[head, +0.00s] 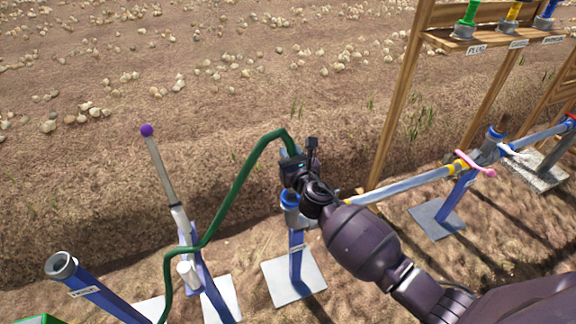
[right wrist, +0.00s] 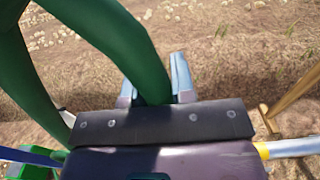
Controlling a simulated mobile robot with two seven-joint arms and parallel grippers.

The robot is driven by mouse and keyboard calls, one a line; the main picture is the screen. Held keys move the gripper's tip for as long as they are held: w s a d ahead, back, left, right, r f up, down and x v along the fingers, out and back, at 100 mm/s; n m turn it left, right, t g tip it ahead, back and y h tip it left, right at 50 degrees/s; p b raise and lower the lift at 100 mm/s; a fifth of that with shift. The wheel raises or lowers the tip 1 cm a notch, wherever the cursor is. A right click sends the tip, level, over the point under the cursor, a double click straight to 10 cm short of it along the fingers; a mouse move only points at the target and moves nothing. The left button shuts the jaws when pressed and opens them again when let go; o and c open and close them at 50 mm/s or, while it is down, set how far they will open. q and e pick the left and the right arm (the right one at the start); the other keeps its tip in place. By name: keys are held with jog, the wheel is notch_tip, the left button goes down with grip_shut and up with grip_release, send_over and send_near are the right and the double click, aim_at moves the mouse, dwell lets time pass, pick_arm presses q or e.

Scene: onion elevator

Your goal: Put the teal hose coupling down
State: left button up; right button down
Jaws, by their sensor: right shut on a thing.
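My right gripper (head: 290,160) is shut at the end of a dark green hose (head: 240,184), above a blue post with a blue-ringed pipe fitting (head: 289,200). The teal coupling is mostly hidden by the gripper in the head view. In the right wrist view the hose (right wrist: 125,45) runs down between the two pale fingers of the right gripper (right wrist: 160,82). The coupling itself cannot be made out there. My left gripper is not in view.
A valve stand with a purple-knobbed lever (head: 147,131) stands left of the post. An open pipe (head: 62,264) rises at the lower left. A silver pipe (head: 410,184) runs right. A wooden rack (head: 490,42) holds coloured fittings on its shelf.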

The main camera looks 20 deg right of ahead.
jog(key=shift+f+b, duration=1.5)
jog(key=shift+f, duration=0.95)
jog(key=c, duration=1)
grip_release()
jog(key=shift+r, duration=0.1)
jog(key=shift+o, duration=0.2)
jog(key=s+p, duration=0.1)
jog(key=s, duration=1.1)
jog(key=shift+d+r+p, duration=0.2)
jog(key=shift+r+p, duration=0.1)
